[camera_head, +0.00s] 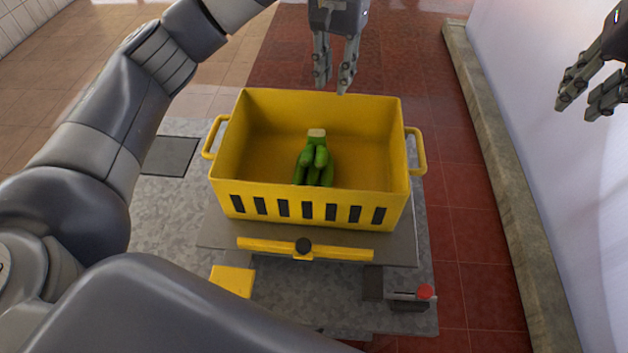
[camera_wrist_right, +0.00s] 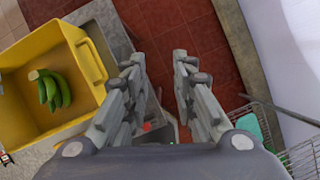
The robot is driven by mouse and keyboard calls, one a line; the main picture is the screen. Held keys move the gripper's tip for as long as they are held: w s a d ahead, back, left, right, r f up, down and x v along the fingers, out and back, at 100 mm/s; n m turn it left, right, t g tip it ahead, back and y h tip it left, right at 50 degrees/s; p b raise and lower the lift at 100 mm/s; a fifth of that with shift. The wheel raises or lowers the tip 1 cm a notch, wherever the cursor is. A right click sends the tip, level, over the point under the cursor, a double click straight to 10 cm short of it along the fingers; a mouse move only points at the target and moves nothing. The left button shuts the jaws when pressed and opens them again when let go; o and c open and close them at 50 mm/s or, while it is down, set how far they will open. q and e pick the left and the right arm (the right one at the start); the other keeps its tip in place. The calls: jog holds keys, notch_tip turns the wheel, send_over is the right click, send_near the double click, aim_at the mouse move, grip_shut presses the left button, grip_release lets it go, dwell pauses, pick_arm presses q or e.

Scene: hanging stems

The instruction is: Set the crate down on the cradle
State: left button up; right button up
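The yellow crate (camera_head: 305,207) stands upright in the middle of the head view, with a bunch of green bananas (camera_head: 315,163) inside. It appears to rest on a grey plate (camera_head: 230,236), which seems to be the cradle; a yellow bar with a black knob runs along its front. My left gripper (camera_head: 334,88) is above the crate's far rim, open and empty, apart from the handles. My right gripper (camera_head: 588,108) is far right of the crate, by the wall, open and empty. Its parted fingers also show in the right wrist view (camera_wrist_right: 158,62), right of the crate (camera_wrist_right: 82,50).
A pale wall (camera_head: 555,150) with a kerb (camera_head: 500,170) stands right. A wire basket (camera_wrist_right: 300,155) shows in the right wrist view.

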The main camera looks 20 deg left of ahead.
jog(key=shift+v, duration=1.35)
jog(key=shift+w+a+r, duration=0.1)
notch_tip(320, 180, up, 15)
jog(key=p, duration=1.4)
jog(key=shift+f+p, duration=0.25)
jog(key=shift+p, duration=0.05)
notch_tip(320, 180, up, 12)
